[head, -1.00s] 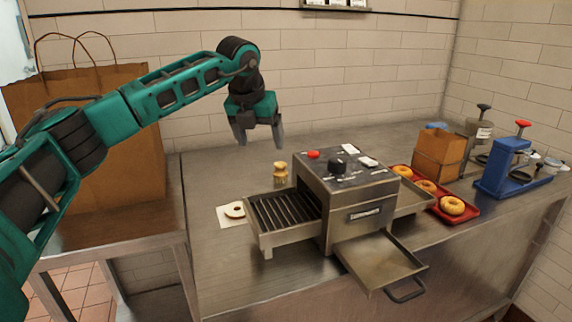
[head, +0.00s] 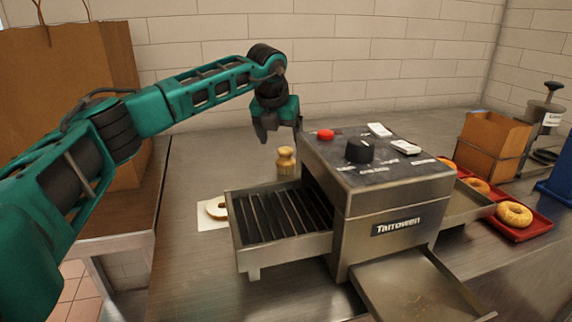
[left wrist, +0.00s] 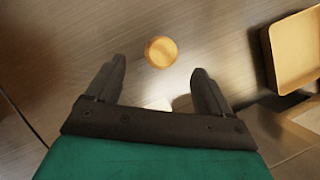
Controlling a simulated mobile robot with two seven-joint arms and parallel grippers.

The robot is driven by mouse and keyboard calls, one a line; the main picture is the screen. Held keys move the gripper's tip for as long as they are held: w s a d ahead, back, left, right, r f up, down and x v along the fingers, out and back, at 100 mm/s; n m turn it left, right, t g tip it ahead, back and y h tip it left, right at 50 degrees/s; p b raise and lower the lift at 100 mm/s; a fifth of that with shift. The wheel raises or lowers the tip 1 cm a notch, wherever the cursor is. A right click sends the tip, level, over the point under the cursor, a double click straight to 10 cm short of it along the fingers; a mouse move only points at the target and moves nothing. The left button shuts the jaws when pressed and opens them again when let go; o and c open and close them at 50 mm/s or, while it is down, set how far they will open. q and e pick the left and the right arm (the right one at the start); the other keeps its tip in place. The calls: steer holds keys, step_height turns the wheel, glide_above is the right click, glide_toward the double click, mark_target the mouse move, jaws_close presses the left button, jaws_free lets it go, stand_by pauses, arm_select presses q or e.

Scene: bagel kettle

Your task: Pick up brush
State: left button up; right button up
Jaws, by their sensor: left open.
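The brush (head: 286,162) has a light wooden, rounded body and stands upright on the steel counter behind the toaster's rack. In the left wrist view its round top (left wrist: 161,52) shows just beyond the fingertips, near the middle between them. My left gripper (head: 280,132) points down above the brush in the head view, and the two are apart. Its fingers (left wrist: 160,72) are spread with nothing between them. My right gripper does not show in any view.
A steel conveyor toaster (head: 378,190) with a ribbed rack (head: 284,212) stands just right of the brush. A bagel half on white paper (head: 213,214) lies left of the rack. A red tray (head: 527,232) with bagels and a cardboard box (head: 492,147) are further right.

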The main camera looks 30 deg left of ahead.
mark_target(284, 151)
arm_select(q)
steer(key=x, duration=0.7)
steer(key=shift+d+f+b, duration=0.2)
steer(key=shift+b, duration=0.15)
steer(key=shift+w+f, duration=0.1)
steer(key=shift+f, duration=0.1)
steer(key=c, duration=1.2)
steer(key=shift+r, duration=0.1)
